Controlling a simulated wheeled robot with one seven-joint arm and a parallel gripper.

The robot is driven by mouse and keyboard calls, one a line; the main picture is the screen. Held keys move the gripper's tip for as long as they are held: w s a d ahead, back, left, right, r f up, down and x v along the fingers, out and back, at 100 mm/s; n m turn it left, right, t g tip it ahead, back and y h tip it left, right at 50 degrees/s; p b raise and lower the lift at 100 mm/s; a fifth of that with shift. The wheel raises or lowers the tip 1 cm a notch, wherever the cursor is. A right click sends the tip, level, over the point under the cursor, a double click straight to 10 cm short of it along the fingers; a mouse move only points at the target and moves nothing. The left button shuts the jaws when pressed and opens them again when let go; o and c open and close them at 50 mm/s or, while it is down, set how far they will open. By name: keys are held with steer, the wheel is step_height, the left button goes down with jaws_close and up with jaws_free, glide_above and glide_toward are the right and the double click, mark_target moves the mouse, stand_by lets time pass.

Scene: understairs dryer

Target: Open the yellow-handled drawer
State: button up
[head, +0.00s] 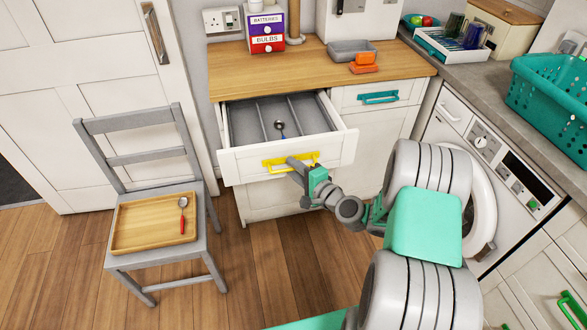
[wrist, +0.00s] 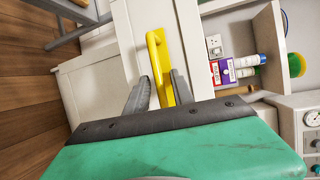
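The drawer (head: 242,166) with the yellow handle (head: 276,163) is pulled well out of the wooden-topped cabinet. My gripper (head: 298,164) is at the right half of the handle, in front of the drawer face. In the wrist view the yellow handle (wrist: 157,62) runs between the two fingers (wrist: 161,80), one on each side. I cannot tell whether both fingers press on it.
A grey chair with a wooden tray (head: 150,232) and a red-handled spoon stands left of the drawer. A teal-handled drawer (head: 348,95) is shut at the right. A washing machine (head: 490,140) stands further right. Wooden floor (head: 265,270) is clear below the drawer.

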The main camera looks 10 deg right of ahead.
steer(key=shift+d, duration=0.1)
steer(key=shift+s+d, duration=0.15)
steer(key=shift+s, duration=0.05)
steer(key=v, duration=0.7)
steer(key=shift+s+r, duration=0.1)
